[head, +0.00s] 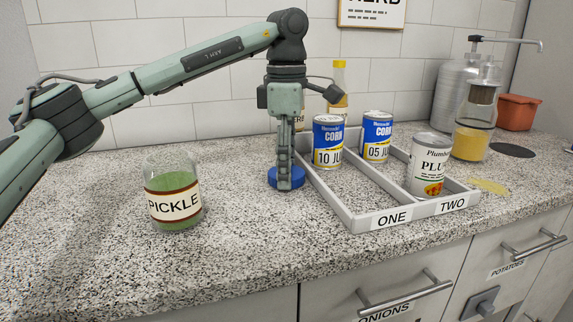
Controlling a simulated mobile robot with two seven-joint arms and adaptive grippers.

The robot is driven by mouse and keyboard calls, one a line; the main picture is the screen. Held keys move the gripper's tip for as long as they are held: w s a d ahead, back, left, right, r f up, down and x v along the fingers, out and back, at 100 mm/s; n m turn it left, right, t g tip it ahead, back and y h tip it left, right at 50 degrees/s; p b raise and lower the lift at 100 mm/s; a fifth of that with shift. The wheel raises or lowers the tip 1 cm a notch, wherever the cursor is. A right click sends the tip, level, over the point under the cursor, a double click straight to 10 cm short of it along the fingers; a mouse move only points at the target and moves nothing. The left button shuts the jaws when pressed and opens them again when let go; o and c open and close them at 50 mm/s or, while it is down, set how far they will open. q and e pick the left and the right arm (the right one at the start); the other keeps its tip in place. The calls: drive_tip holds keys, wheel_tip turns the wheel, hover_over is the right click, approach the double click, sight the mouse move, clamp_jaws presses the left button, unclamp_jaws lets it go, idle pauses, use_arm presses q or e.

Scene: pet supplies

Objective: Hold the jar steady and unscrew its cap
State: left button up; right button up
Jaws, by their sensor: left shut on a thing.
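The glass jar (174,226) has a PICKLE label and green contents, and stands upright on the counter at the left. No cap shows on its top. My left gripper (285,184) points straight down to the right of the jar, apart from it. It is shut on a round blue cap (297,178) at the counter, beside the tray's left wall. I cannot tell whether the cap touches the counter. My right gripper is not in view.
A white divided tray (345,213) marked ONE and TWO holds two blue corn cans (328,142) (377,137) and a white plum can (428,165). Behind are a yellow-topped bottle (339,78), a pump dispenser (474,120) and a brown-orange pot (517,112). The counter's front left is clear.

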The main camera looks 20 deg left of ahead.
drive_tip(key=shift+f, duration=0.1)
use_arm(q)
drive_tip(key=shift+f, duration=0.15)
drive_tip(key=o, duration=1.3)
drive_tip(key=shift+c, duration=0.2)
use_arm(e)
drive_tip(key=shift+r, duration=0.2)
use_arm(q)
wheel_tip(320, 180, up, 8)
drive_tip(key=shift+f, duration=0.25)
wheel_tip(320, 180, up, 5)
drive_tip(key=shift+f+p, duration=0.1)
drive_tip(key=shift+p, duration=0.65)
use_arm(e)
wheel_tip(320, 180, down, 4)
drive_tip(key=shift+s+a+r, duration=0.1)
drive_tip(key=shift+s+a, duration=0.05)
